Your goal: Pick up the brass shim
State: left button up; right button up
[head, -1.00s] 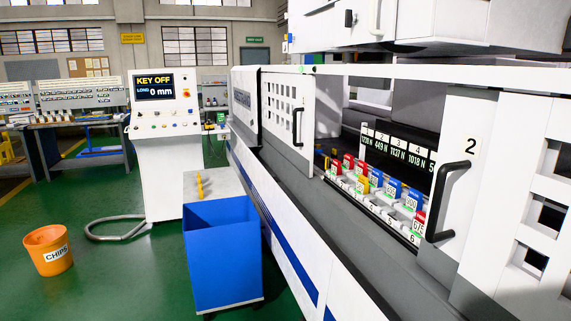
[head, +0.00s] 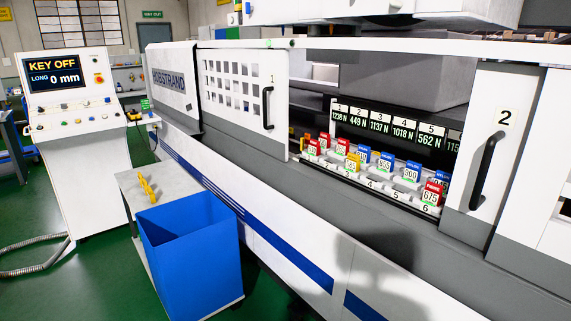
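I cannot make out a piece that is clearly the brass shim. A small yellow object (head: 147,187) stands on the grey top of a low stand (head: 128,180) behind the blue bin; it is too small to tell what it is. Inside the machine opening, a row of red, yellow and blue numbered blocks (head: 387,163) stands on a numbered white rail. Neither of my grippers is in view.
The blue bin (head: 190,285) stands in front of the machine (head: 255,215). Sliding doors 1 (head: 243,95) and 2 (head: 495,150) flank the opening. The control console (head: 80,150) reads KEY OFF and 0 mm. Green floor is clear at the lower left.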

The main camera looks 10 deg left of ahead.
aim_at(145, 184)
jog(key=j, duration=0.65)
jog(key=i+j, duration=0.1)
jog(key=j, duration=0.55)
jog(key=i+j+u, duration=0.1)
jog(key=j, duration=1.2)
jog(key=i+j, duration=0.15)
jog(key=j, duration=0.5)
jog(key=j+u, duration=0.1)
jog(key=j, duration=1.65)
